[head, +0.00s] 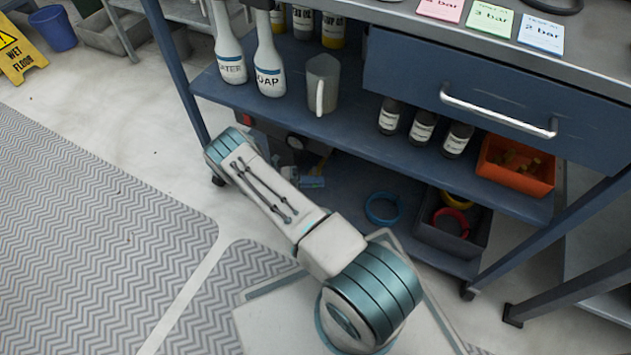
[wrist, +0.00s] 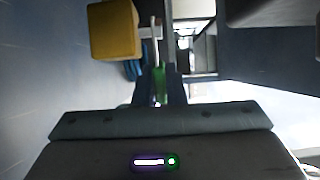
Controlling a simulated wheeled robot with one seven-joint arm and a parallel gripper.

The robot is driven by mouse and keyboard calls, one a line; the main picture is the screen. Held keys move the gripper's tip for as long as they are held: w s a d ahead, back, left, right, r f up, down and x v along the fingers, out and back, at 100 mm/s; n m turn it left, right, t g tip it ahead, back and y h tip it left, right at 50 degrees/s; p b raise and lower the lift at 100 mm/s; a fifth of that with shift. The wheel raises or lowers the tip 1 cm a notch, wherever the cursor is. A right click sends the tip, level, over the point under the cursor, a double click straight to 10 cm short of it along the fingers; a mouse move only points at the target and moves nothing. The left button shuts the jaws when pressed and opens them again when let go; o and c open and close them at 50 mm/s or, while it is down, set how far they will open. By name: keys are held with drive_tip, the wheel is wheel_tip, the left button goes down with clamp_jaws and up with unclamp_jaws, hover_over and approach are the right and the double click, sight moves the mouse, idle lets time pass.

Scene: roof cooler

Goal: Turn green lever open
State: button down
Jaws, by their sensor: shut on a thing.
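In the wrist view the green lever (wrist: 160,80) stands upright between the two dark fingers of my gripper (wrist: 160,92). The fingers are shut on it. A pale pipe or rod runs beyond it, up the middle of the picture. Whether the lever is turned open or closed, I cannot tell. In the head view the lever and my gripper are hidden behind my arm and under the blue shelf.
A yellow block-like part (wrist: 113,30) and a blue part (wrist: 132,70) sit close left of the lever. A blue ring (head: 382,209) lies below.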

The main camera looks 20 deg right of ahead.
drive_tip(key=shift+a, duration=0.1)
drive_tip(key=c, duration=1.5)
unclamp_jaws()
drive_tip(key=shift+v, duration=6.9)
